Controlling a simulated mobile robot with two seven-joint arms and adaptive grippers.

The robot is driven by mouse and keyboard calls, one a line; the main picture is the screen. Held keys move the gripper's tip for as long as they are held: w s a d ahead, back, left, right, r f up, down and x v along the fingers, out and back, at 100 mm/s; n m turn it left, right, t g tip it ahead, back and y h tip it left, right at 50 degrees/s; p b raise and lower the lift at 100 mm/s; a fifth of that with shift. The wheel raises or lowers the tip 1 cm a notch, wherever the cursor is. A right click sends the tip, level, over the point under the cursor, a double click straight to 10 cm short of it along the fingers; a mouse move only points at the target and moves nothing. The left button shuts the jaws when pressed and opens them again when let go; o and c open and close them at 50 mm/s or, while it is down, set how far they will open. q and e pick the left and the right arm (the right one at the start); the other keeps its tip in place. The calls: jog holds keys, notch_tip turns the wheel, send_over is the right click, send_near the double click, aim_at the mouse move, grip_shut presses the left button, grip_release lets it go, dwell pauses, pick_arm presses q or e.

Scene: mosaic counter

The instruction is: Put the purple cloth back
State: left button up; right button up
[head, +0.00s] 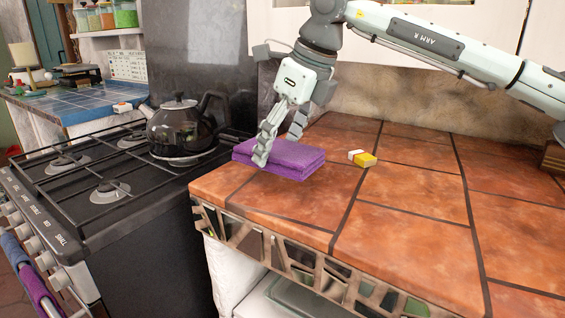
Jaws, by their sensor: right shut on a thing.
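The purple cloth (292,160) is a folded stack lying on the orange tiled counter (410,215), at its left end beside the stove. My right gripper (279,150) points down at the cloth. One finger is in front of its near left side and the other is behind it. The gripper is shut on the cloth, which appears to rest on the tiles. My left gripper is not in view.
A small yellow and white block (363,158) lies right of the cloth. A black kettle (180,127) stands on the gas stove (100,185) to the left. Blue and purple cloths (33,280) hang at the stove front. The counter's right part is mostly clear.

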aim_at(283, 184)
jog(key=shift+w+d+f, duration=0.25)
jog(key=shift+d+f, duration=0.1)
jog(key=shift+d, duration=0.05)
notch_tip(283, 184, down, 3)
jog(key=shift+f+p, duration=0.1)
jog(key=shift+p, duration=0.2)
jog(key=shift+f, duration=0.35)
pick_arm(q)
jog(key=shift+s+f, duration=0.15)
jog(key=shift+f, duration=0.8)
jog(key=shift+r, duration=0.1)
pick_arm(e)
jog(key=shift+f, duration=0.1)
jog(key=o, duration=0.8)
jog(key=shift+o, duration=1)
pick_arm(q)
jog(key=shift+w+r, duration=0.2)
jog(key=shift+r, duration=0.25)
